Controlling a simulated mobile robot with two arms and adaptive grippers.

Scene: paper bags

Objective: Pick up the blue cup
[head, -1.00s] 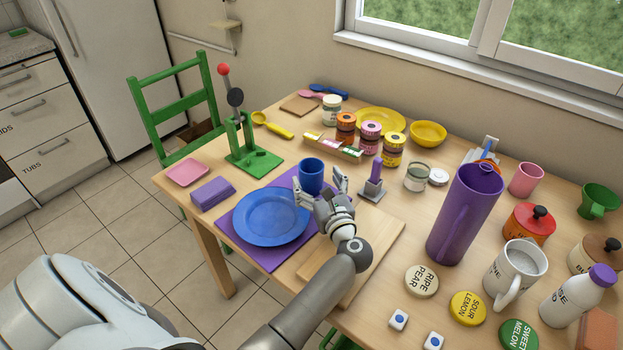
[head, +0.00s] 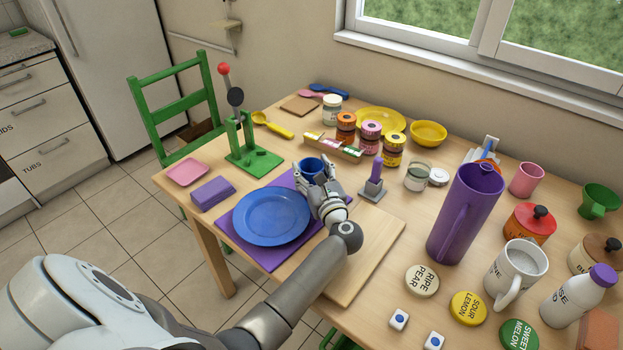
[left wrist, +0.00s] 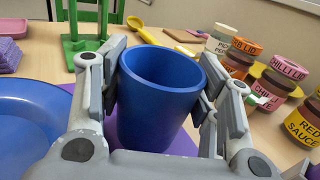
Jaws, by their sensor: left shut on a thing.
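The blue cup (head: 312,166) stands upright at the back corner of the purple mat (head: 268,256), behind the blue plate (head: 271,216). My left gripper (head: 314,170) is shut on the cup, with one finger on each side of it. In the left wrist view the cup (left wrist: 160,92) sits between the two finger pads (left wrist: 162,88), its open rim facing up and its inside empty. The gripper hides part of the cup's lower side in the head view. My right gripper is not in view.
A green stand (head: 252,159) is behind and left. A spice rack (head: 333,147) and jars stand behind. A wooden board (head: 372,250) lies in front, under my arm.

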